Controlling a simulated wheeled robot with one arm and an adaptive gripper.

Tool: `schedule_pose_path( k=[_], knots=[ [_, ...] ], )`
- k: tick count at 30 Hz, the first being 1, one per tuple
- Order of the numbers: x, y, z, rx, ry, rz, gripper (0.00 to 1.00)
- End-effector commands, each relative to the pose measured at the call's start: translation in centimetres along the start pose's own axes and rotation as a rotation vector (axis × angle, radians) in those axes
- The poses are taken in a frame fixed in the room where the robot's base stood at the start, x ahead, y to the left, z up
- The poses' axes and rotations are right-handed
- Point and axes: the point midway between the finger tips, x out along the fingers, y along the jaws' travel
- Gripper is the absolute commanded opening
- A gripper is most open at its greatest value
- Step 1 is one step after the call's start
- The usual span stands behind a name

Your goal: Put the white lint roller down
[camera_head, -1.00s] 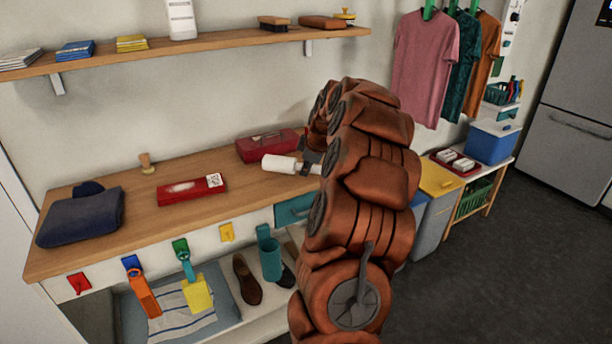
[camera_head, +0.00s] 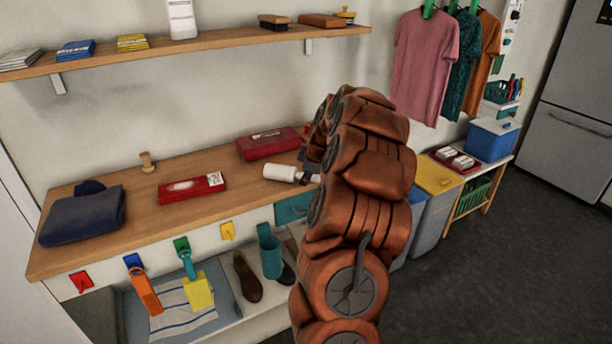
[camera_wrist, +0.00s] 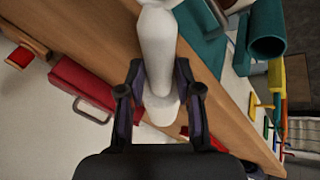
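The white lint roller (camera_head: 280,172) is over the front part of the wooden counter (camera_head: 225,205), near its right end. My gripper (camera_head: 308,177) is at the roller's right end, partly hidden by my arm. In the wrist view, the two dark fingers of my gripper (camera_wrist: 160,78) lie on either side of the white roller (camera_wrist: 158,45) and appear closed on it. I cannot tell whether the roller touches the counter top.
A red case (camera_head: 268,144) lies just behind the roller. A flat red box (camera_head: 192,187) lies to its left, with dark folded cloth (camera_head: 82,216) farther left. Bare wood lies between the flat box and the roller. A shelf (camera_head: 190,46) runs above.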

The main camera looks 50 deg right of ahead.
Motion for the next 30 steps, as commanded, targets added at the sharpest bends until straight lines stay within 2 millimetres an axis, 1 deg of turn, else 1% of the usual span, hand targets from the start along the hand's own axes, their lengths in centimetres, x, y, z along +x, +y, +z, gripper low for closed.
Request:
schedule_pose_path(
  k=[1, 3, 11, 16, 20, 23, 30],
  knots=[
    [0.0, 0.0, 0.0, 0.000, 0.000, 0.000, 0.42],
    [0.0, 0.0, 0.0, 0.000, 0.000, 0.000, 0.49],
    [0.0, 0.0, 0.0, 0.000, 0.000, 0.000, 0.49],
    [-0.5, 0.1, -0.1, 0.000, 0.001, 0.001, 0.49],
    [-2.0, 0.2, -0.1, -0.001, 0.002, 0.006, 0.49],
    [-3.5, 0.1, -0.1, 0.000, 0.002, 0.004, 0.49],
    [-7.5, 0.0, -0.1, 0.000, 0.002, 0.003, 0.49]
  ],
)
